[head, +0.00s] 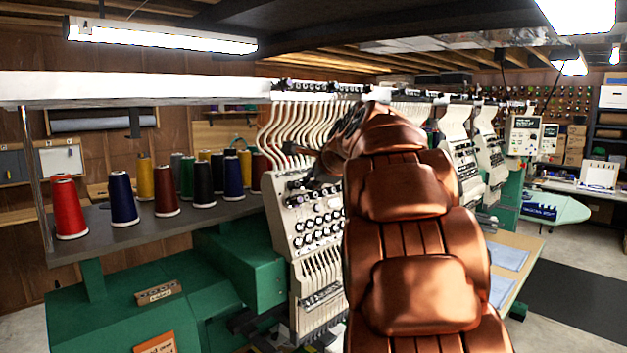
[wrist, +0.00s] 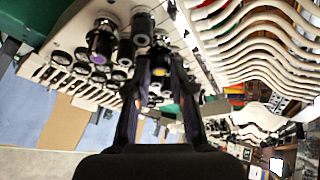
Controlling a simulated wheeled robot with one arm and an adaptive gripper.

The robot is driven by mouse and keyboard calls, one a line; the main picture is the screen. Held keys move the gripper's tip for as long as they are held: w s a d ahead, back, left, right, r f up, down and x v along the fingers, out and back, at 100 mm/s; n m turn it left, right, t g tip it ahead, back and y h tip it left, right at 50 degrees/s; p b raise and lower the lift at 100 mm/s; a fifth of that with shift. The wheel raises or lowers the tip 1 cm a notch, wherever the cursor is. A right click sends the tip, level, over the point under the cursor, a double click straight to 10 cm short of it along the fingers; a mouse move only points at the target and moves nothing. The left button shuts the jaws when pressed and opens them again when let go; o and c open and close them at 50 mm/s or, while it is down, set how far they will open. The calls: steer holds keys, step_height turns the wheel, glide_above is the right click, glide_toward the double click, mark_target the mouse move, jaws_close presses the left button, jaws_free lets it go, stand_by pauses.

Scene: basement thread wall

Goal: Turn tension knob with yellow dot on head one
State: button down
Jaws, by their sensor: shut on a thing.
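Embroidery head one (head: 318,225) is a cream panel with rows of dark and silver tension knobs, nearest on the left of the machine row. My gripper (head: 308,184) is at its upper knobs, mostly hidden behind my copper arm. In the wrist view, my gripper's two dark fingers (wrist: 159,66) stand on either side of a dark knob with a small yellow dot (wrist: 157,72) and are shut on it. Other dark knobs (wrist: 103,42) sit close by on the left. The exact finger contact is hard to make out.
Cream curved thread guides (head: 288,125) rise above the head. Thread cones, including a red one (head: 69,210), stand on a grey shelf (head: 235,208) at left. More heads (head: 488,150) continue to the right. Open floor (head: 575,250) lies at far right.

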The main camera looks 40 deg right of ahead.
steer(key=shift+f+m, duration=0.1)
steer(key=shift+m, duration=0.3)
steer(key=c, duration=1)
jaws_free()
steer(key=v, duration=1.2)
